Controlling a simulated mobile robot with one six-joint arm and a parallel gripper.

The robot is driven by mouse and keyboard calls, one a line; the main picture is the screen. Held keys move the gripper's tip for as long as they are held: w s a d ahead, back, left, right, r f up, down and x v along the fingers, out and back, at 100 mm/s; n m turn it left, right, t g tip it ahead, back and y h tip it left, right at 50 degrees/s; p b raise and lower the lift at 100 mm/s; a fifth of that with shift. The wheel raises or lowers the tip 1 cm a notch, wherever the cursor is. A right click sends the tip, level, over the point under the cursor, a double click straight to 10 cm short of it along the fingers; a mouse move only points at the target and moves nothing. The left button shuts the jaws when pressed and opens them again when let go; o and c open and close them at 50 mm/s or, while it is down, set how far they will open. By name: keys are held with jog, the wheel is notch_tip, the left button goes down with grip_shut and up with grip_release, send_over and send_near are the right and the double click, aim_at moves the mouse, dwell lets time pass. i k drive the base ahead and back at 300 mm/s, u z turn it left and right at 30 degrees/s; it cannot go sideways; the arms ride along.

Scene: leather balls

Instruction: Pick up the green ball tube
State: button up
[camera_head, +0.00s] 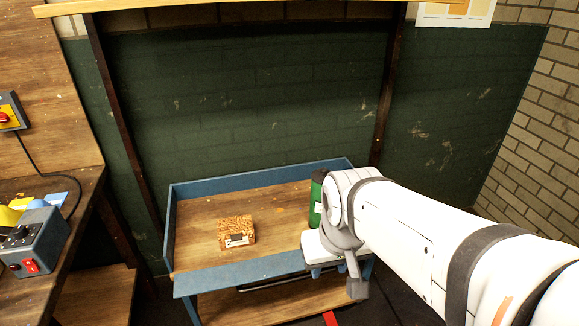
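The green ball tube (316,199) stands upright at the right end of a blue-edged wooden table (205,263). It has a dark top, and my arm hides its right side and lower part. My gripper (327,268) is in front of the tube at the table's right front, below my white wrist. Its fingers are mostly hidden by the wrist, so I cannot tell if they are open or shut. I cannot see whether it touches the tube.
A brown patterned box (236,230) sits mid-table; the table's left part is clear. A low blue rim runs around the table. A workbench at left holds a grey control box (38,240). A green-painted wall stands behind.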

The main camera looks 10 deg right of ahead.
aim_at(316, 205)
jog(key=i, duration=0.85)
jog(key=u, duration=0.05)
